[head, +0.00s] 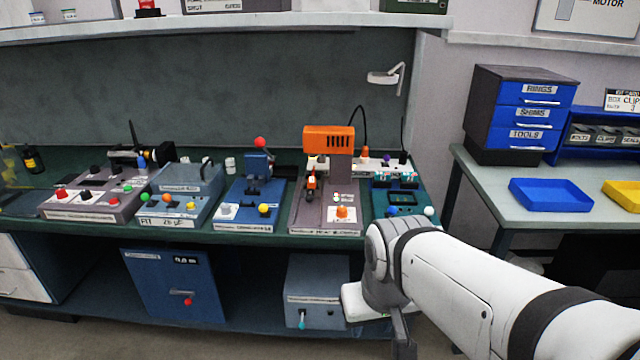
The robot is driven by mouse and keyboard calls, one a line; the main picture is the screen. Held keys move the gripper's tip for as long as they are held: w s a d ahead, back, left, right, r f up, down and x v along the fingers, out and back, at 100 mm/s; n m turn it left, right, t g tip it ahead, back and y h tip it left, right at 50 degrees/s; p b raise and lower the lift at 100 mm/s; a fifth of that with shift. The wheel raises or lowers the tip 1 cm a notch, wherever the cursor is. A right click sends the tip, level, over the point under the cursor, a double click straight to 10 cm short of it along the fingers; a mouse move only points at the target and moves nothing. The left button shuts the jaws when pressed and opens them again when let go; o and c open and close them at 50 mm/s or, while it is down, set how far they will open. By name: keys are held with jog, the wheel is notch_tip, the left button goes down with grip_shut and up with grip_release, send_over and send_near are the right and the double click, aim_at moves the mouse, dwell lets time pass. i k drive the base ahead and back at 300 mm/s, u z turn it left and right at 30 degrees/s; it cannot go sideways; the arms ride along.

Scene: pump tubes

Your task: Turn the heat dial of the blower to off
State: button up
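A machine with a slatted orange head (329,141) on a grey column stands on the bench, right of its middle. It looks like the blower, though I cannot read its label. An orange knob (342,213) sits at the front of its base, with a small red and white part (336,197) behind it. I cannot tell which control is the heat dial or how it is set. My white arm reaches in from the lower right. My gripper (402,345) hangs low in front of the bench, apart from the machine, partly cut off by the lower edge; its fingers are not clear.
Other stations flank it on the green bench (110,233): a blue press (258,190) with a red ball at left, a teal board (403,197) at right. A shelf (220,25) overhangs behind. A side table holds a blue tray (551,208) and drawers (530,115).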

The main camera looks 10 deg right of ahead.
aim_at(341, 213)
jog(key=z, duration=0.5)
jog(key=i, duration=1.6)
jog(key=u, duration=0.45)
jog(key=k, duration=0.75)
jog(key=z, duration=0.2)
jog(key=i, duration=0.35)
jog(key=u, duration=0.4)
